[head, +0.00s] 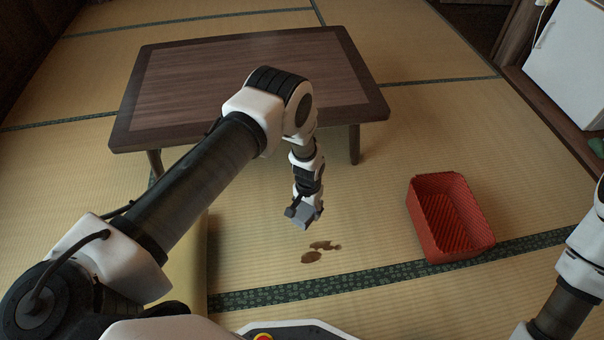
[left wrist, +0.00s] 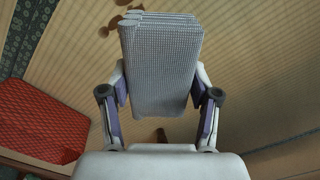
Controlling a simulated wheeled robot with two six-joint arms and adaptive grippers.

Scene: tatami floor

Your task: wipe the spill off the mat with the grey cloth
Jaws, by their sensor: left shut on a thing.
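The grey cloth (left wrist: 160,70) is a folded pad with a fine woven texture, held between the two fingers of my left gripper (left wrist: 160,98). In the head view the left gripper (head: 304,208) points down with the cloth (head: 304,217) at its tip, above the tatami mat (head: 370,215). The spill (head: 318,251) is a few brown patches on the mat, just below and in front of the cloth in the picture. Part of the spill (left wrist: 108,22) shows at the top of the left wrist view, partly hidden by the cloth. My right gripper is out of view.
A red basket (head: 447,220) stands on the mat to the right of the spill. A low dark wooden table (head: 180,80) stands behind the left arm. A white cabinet (head: 570,60) is at the far right. The mat between spill and basket is clear.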

